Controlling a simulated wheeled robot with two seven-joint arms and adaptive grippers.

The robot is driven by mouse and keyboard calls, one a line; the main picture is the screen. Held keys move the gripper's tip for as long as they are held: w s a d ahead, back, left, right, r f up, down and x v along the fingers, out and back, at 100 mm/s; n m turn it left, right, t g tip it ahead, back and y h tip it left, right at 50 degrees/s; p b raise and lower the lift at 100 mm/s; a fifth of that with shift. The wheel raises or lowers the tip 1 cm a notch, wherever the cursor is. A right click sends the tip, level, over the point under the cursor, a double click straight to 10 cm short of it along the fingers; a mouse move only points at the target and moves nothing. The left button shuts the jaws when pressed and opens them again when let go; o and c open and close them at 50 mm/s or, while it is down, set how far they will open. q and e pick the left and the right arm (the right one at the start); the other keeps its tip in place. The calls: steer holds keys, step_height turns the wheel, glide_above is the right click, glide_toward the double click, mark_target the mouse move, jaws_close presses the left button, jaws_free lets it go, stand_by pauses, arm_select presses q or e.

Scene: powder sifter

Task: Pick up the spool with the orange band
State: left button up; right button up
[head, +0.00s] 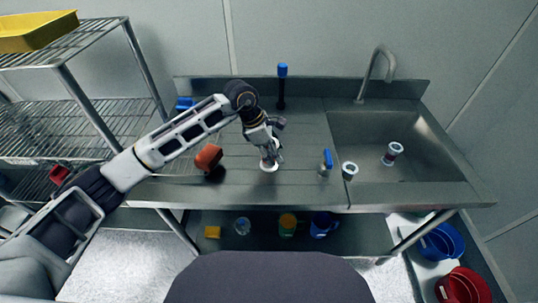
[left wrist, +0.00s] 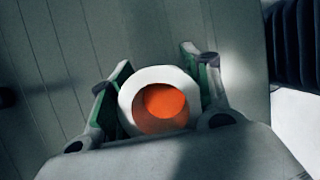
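A white-rimmed spool (head: 268,167) stands on the steel counter below my left gripper (head: 270,155). In the left wrist view the spool (left wrist: 128,101) shows its white round rim with orange inside, between the green-padded fingers of my left gripper (left wrist: 157,58). The fingers lie close on both sides of it; I cannot tell whether they press on it. Its side band is hidden. My right gripper is not in view.
An orange-brown object (head: 208,157) lies left of my gripper. A blue-topped bottle (head: 327,162) stands to its right, and a dark stand with a blue top (head: 282,85) at the back. The sink (head: 437,172) and faucet (head: 378,65) are at the right; a wire rack (head: 85,108) is at the left.

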arm_select(q)
steer(key=shift+c, duration=1.1)
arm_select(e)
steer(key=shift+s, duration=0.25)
arm_select(q)
steer(key=shift+r, duration=0.1)
steer(key=shift+r+p, duration=0.35)
steer(key=shift+r, duration=0.5)
step_height(320, 180, up, 7)
steer(key=shift+f+p, duration=0.15)
steer(key=shift+p, duration=1.05)
steer(key=shift+r, duration=0.75)
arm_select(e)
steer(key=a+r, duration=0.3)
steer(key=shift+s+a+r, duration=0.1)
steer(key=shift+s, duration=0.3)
